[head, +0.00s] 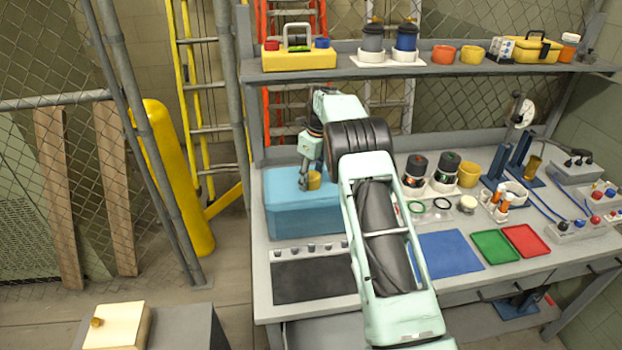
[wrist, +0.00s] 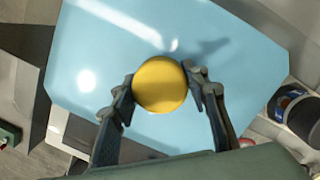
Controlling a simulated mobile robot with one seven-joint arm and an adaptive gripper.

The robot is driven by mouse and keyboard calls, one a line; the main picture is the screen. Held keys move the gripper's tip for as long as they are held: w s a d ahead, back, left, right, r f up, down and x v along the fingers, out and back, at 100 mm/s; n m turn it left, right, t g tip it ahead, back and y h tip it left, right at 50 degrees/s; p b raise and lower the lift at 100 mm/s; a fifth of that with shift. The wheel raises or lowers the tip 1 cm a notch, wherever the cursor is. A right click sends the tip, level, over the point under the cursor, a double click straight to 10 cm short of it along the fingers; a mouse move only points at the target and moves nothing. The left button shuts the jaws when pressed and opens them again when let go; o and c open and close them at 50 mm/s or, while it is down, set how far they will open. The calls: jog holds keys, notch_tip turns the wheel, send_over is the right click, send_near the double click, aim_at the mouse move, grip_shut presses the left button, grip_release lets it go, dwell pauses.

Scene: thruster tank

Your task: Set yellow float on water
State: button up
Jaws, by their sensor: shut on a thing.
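The yellow float (head: 314,180) is a short yellow cylinder in the head view. In the wrist view the float (wrist: 159,84) shows as a round yellow disc between the two fingers. My gripper (head: 308,184) is shut on the float, with one finger on each side in the wrist view (wrist: 160,88). The blue water tank (head: 290,222) stands on the bench under the gripper. Its light blue water surface (wrist: 225,65) fills most of the wrist view. The float is over the water; I cannot tell whether it touches the surface.
A grey bench (head: 470,215) carries the tank. A dark mat (head: 313,281) lies in front of it, and a blue mat (head: 449,254) to the right. Black-topped thruster units (head: 447,168) and another yellow cup (head: 469,175) stand right of my arm. A shelf (head: 430,68) runs above.

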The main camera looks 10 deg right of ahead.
jog(key=o, duration=0.8)
jog(key=shift+o, duration=0.2)
